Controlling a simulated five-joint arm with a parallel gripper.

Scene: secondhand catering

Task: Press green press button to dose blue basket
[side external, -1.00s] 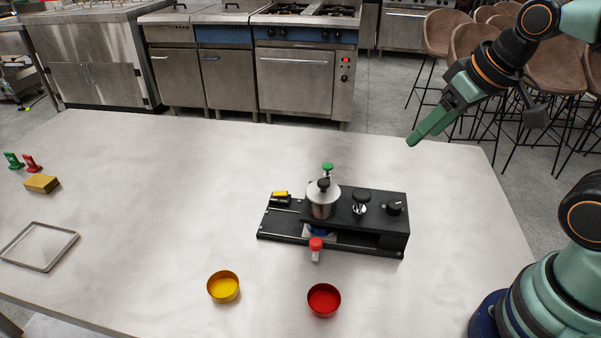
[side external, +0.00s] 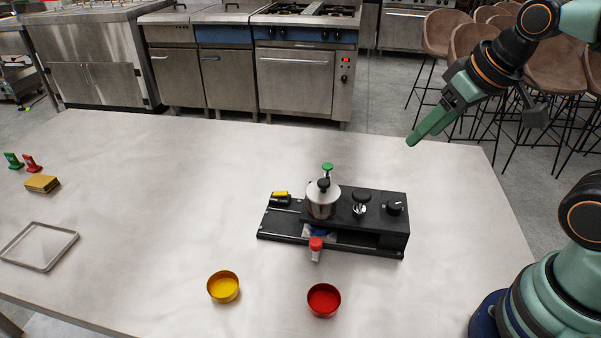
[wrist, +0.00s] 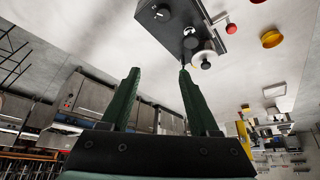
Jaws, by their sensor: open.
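The green press button (side external: 327,167) stands upright on a thin stem behind the steel canister (side external: 322,203) of the black dosing machine (side external: 382,232). Part of something blue, likely the blue basket (side external: 318,231), shows low under the canister, mostly hidden by the machine. My gripper (side external: 413,140) hangs in the air to the right of and behind the machine, well apart from the button. In the wrist view my gripper (wrist: 158,73) has its two green fingers spread with nothing between them. I cannot make out the button clearly there.
A yellow bowl (side external: 223,286) and a red bowl (side external: 324,300) are nearer the front. A sponge (side external: 42,184), small green and red stands and a tray (side external: 39,246) lie left. The table's middle left is clear.

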